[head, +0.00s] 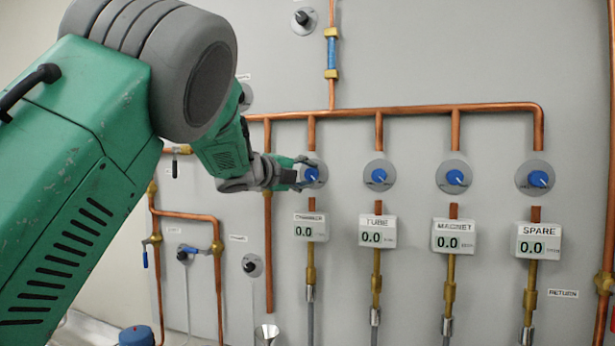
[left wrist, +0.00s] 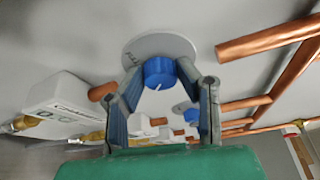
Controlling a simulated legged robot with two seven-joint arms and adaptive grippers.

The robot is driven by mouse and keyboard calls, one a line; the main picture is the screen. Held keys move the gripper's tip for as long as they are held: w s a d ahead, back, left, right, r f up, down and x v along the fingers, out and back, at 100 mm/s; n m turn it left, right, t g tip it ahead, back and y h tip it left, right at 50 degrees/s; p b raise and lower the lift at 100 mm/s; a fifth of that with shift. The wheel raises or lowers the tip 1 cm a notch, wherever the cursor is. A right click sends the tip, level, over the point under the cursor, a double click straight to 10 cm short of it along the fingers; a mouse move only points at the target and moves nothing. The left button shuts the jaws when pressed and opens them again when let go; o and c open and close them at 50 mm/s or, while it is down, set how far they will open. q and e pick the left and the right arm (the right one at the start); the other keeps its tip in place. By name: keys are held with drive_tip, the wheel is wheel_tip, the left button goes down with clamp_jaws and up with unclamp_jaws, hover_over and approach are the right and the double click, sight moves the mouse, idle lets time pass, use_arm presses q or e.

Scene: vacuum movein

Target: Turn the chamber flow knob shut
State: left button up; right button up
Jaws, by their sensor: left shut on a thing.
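The chamber flow knob (head: 312,175) is a blue round knob with a white pointer line. It sits on a grey disc on the wall panel, above the display marked CHAMBER (head: 310,228), which reads 0.0. My left gripper (head: 304,173) is at this knob, shut on it from the left. In the left wrist view the blue knob (left wrist: 159,71) lies between the two fingertips (left wrist: 163,76), its pale disc (left wrist: 158,46) behind it. The fingers hide part of the knob in the head view. My right gripper is not in view.
The blue TUBE knob (head: 379,175), MAGNET knob (head: 455,177) and SPARE knob (head: 538,179) stand in a row to the right, each above a display reading 0.0. A copper pipe (head: 430,109) runs above them. Another copper pipe (head: 268,250) runs down below my left gripper.

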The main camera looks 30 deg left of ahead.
use_arm(q)
drive_tip(key=shift+d+f, duration=0.1)
drive_tip(key=shift+f, duration=0.35)
drive_tip(key=o, duration=1.1)
drive_tip(key=shift+w+r, duration=0.1)
drive_tip(key=shift+r, duration=0.15)
drive_tip(key=shift+s, duration=0.35)
drive_tip(key=s, duration=0.3)
drive_tip(key=s+a, duration=0.1)
drive_tip(key=s, duration=0.3)
drive_tip(key=s+a, duration=0.1)
drive_tip(key=s, duration=0.3)
drive_tip(key=shift+r, duration=0.3)
